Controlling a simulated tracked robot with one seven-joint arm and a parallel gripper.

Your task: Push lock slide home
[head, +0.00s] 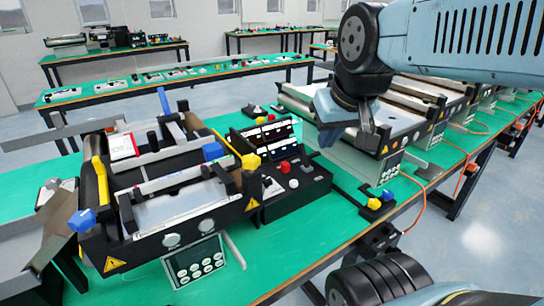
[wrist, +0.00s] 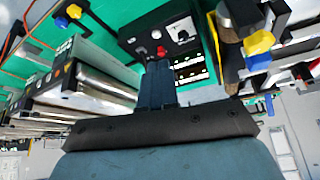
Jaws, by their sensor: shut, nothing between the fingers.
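The mini conveyor (head: 180,205) stands on the green table at the left of the head view. It has a yellow knob (head: 251,161) on its right side, a blue knob (head: 212,151) near it, and a yellow lever (head: 101,180) and blue knob (head: 82,220) on its left. I cannot tell which part is the lock slide. My gripper (wrist: 157,72) is shut and empty in the wrist view, its fingers pointing toward a black control box (wrist: 160,25). The yellow knob also shows in the wrist view (wrist: 259,42), to the side of the fingers, apart from them.
The control box (head: 293,190) with red and white buttons stands right of the conveyor. More conveyors (head: 395,125) line the table at the right, near my arm. A small block with yellow and blue knobs (head: 376,203) sits by the table's front edge.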

